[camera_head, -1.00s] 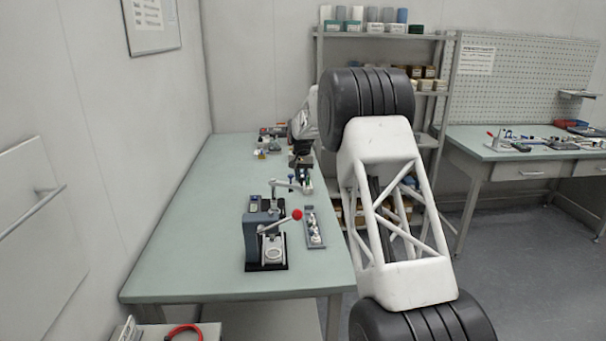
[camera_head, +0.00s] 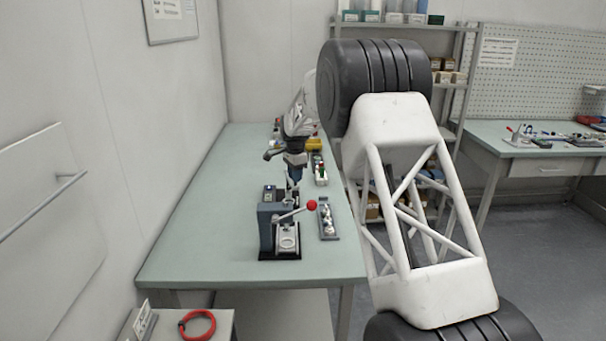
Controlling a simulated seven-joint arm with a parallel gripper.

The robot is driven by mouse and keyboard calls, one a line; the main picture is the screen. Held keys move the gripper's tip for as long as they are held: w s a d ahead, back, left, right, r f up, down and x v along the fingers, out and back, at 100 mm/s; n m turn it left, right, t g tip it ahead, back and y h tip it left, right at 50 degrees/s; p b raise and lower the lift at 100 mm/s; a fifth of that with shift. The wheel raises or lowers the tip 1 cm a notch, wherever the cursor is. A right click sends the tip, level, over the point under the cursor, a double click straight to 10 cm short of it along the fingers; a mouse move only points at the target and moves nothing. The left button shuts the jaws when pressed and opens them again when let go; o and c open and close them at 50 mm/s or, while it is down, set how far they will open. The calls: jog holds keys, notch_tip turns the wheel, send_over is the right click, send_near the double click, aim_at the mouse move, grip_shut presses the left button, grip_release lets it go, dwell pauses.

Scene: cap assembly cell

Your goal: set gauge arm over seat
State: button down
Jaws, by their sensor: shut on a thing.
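The fixture (camera_head: 266,229) is a blue-grey block on a black base near the front of the green bench, with a red-knobbed lever (camera_head: 311,206). A round metal seat (camera_head: 288,243) is at its front. My gripper (camera_head: 293,181) points down just behind and above the fixture. It is shut on the gauge arm (camera_head: 289,193), a thin grey bar by the rear of the fixture. The gauge arm's far part and the exact jaw contact are too small to tell. The gauge arm appears to be behind the round metal seat, not above it.
A grey tray (camera_head: 328,222) with small round parts lies right of the fixture. More small parts (camera_head: 320,173) lie behind it. The green bench (camera_head: 200,235) is clear on the left. A side stand holds a red ring (camera_head: 197,325).

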jog(key=shift+s+a+r+m, duration=0.1)
jog(key=shift+s+a+m, duration=0.05)
jog(key=shift+a+m, duration=1.3)
jog(key=c, duration=1.3)
grip_release()
jog(key=shift+a, duration=0.1)
jog(key=shift+o, duration=0.2)
notch_tip(320, 180, up, 8)
